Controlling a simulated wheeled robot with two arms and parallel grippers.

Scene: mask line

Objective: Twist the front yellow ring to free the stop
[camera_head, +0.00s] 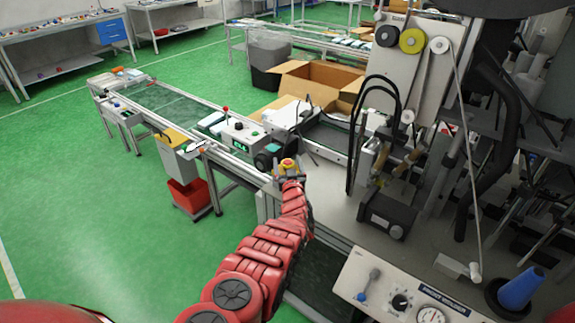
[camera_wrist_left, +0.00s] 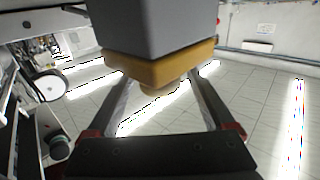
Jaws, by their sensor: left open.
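The stop is a small red button (camera_head: 288,161) with a yellow ring (camera_head: 289,168) around it, at the near end of the conveyor in the head view. My left gripper (camera_head: 288,172) is right at it, its fingers apart. In the left wrist view, a grey housing with a yellow part (camera_wrist_left: 150,70) hangs over the space between the two fingers of my left gripper (camera_wrist_left: 160,92). A rounded yellowish knob (camera_wrist_left: 155,91) shows below it. I cannot tell whether the fingers touch it. My right gripper is not in view.
The conveyor (camera_head: 165,103) runs away to the back left. A control box with a green display (camera_head: 240,142) and a black motor (camera_head: 268,157) stand close by my left gripper. A machine with hoses and a front gauge panel (camera_head: 400,295) fills the right. Green floor is free at left.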

